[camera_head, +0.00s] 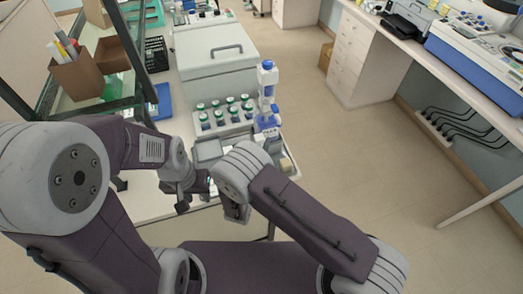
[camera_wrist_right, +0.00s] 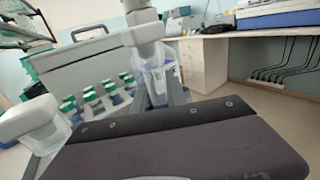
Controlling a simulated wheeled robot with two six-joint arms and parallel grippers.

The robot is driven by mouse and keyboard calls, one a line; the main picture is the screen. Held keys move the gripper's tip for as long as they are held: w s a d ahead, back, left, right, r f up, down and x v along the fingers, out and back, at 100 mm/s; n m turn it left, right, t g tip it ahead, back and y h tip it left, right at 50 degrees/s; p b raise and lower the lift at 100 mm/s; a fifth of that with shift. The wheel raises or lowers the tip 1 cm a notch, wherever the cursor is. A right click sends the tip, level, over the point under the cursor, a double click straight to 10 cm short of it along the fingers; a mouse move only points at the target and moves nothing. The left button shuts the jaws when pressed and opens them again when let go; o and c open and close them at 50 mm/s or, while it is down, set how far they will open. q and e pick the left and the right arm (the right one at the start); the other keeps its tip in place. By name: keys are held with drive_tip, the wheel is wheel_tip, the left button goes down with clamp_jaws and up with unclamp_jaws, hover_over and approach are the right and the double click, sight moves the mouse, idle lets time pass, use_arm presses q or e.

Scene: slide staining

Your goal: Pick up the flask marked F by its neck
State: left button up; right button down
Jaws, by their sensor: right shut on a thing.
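My left gripper (camera_head: 187,198) hangs over the near end of the bench. Its fingers are dark and small, so I cannot tell whether it is open or shut. My right gripper (camera_head: 237,211) is just to its right, mostly behind my own arm. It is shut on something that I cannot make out. My own arm covers much of the lower part of the right wrist view.
Several green-capped bottles (camera_head: 223,113) stand in a rack behind my grippers; they also show in the wrist view (camera_wrist_right: 90,97). A blue-and-white dispenser (camera_head: 267,90) stands right of them. A large grey lidded box (camera_head: 214,48) is behind. Open floor lies to the right.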

drive_tip(key=s+d+r, duration=0.6)
drive_tip(key=d+r, duration=0.2)
drive_tip(key=d, duration=0.2)
drive_tip(key=shift+r+p, duration=0.25)
drive_tip(key=shift+p, duration=0.05)
drive_tip(key=shift+a, duration=0.1)
